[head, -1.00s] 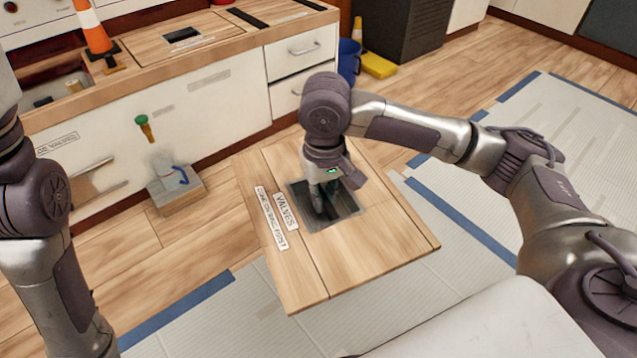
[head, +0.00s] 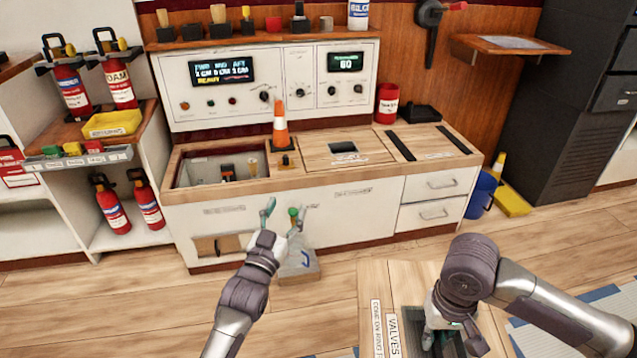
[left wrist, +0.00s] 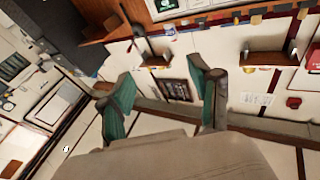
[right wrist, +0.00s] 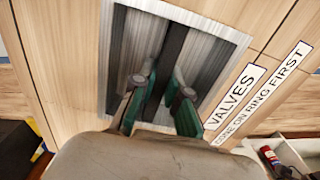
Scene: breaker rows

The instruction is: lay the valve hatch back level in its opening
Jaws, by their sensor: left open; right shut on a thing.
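The valve hatch is a wooden panel (head: 376,283) labelled "VALVES" with a dark metal recess, at the bottom right of the head view. It is in front of the counter, apart from it; its tilt is hard to judge. My right gripper (head: 432,338) is shut on the dark bar in the recess; this shows closely in the right wrist view (right wrist: 158,100). An open compartment (head: 215,170) with small parts inside is at the counter's left, probably the hatch opening. My left gripper (head: 285,213) is open and empty in front of the counter; its spread fingers show in the left wrist view (left wrist: 162,95).
An orange cone (head: 281,132) stands on the counter at the compartment's right. A grey block (head: 299,268) with a blue handle sits on the floor below my left gripper. Fire extinguishers (head: 70,88) are at left. A blue bucket (head: 481,195) stands at right.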

